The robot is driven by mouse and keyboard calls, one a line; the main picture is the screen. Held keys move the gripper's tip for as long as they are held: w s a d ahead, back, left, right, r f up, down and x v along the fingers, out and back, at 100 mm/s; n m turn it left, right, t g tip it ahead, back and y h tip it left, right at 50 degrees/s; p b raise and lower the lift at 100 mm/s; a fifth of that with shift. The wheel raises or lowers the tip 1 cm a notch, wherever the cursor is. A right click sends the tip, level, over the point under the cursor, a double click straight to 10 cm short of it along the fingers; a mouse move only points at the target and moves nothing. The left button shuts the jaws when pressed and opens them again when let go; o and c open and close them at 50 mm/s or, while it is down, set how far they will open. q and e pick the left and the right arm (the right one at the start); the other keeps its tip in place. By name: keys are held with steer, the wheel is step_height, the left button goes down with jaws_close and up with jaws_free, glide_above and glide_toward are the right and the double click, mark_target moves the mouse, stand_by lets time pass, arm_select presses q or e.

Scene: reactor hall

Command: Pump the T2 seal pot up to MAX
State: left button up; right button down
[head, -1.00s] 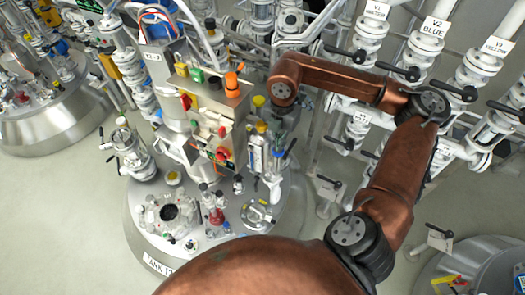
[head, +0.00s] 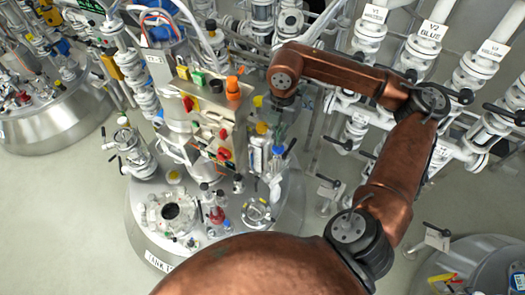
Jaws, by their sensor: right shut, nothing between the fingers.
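A slim clear pot with a blue mark (head: 256,158), which looks like the seal pot, stands on the right side of the middle tank's lid (head: 290,205). A yellow cap (head: 261,128) shows at its top. I cannot read its level or a MAX mark. A black-handled lever (head: 289,149) sits just right of it. My right gripper (head: 281,126) points down from the copper arm, just above and beside the pot and lever. It is shut and empty; its fingertips are small and partly lost against the fittings, so I cannot tell whether it touches anything. My left gripper is out of view.
A control box (head: 205,115) with coloured knobs and an orange cap (head: 233,88) rises left of the pot. A flanged round port (head: 172,212) and small bottles (head: 214,214) crowd the lid's front. White valve pipes (head: 420,50) with black handles stand behind my right arm.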

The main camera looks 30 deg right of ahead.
steer(key=shift+r, duration=0.15)
steer(key=shift+r+p, duration=1.55)
steer(key=shift+r, duration=0.85)
